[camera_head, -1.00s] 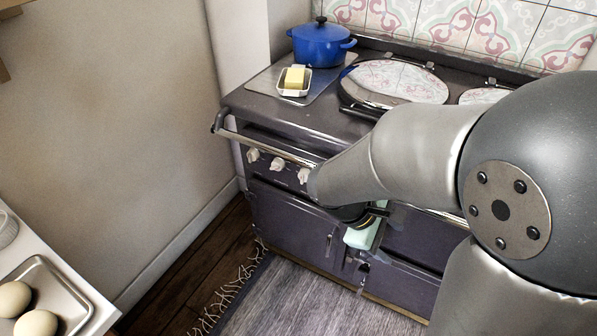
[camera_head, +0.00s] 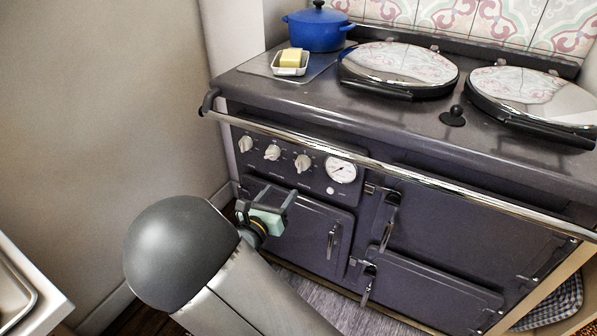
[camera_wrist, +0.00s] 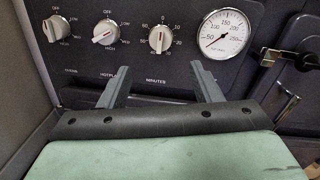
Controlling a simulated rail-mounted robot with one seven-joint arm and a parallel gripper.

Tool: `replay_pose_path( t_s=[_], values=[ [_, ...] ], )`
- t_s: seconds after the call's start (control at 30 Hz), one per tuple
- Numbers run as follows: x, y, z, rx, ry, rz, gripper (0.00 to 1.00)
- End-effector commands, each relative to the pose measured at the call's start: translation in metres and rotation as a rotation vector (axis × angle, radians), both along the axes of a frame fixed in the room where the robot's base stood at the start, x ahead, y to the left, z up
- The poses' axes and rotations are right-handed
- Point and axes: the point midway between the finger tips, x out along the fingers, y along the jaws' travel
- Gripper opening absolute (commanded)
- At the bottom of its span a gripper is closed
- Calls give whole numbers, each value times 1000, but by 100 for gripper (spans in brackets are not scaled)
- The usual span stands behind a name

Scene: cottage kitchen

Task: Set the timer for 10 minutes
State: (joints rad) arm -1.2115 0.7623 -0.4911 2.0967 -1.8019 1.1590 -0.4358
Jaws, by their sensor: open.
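The timer knob (camera_head: 303,163) is the rightmost of three white knobs on the dark stove's front panel, just left of the round gauge. In the wrist view the timer knob (camera_wrist: 160,39) stands above the label "MINUTES", with a numbered scale around it and 0 at the top; its exact setting is too small to read. My gripper (camera_head: 268,193) is open and empty, below and left of the timer knob in the head view. In the wrist view my gripper (camera_wrist: 157,75) has its two fingers apart, below the knob and not touching it.
Two more knobs, left (camera_wrist: 56,28) and middle (camera_wrist: 107,32), sit beside the timer. A white temperature gauge (camera_head: 341,170) is to its right. The chrome rail (camera_head: 330,152) runs above the panel and sticks out. Oven doors (camera_head: 305,228) with handles are below. A blue pot (camera_head: 318,30) and butter dish (camera_head: 290,63) stand on top.

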Motion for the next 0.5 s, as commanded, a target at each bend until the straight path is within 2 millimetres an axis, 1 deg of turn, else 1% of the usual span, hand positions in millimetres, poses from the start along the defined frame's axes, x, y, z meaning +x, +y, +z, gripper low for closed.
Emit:
replay_pose_path(
  t_s=[0.03,0.3,0.5],
  values=[
    [11,-6,-2,1,-1,-5,58],
    [66,-29,-2,1,-2,-5,58],
    [96,-41,-2,1,0,-3,58]
  ],
)
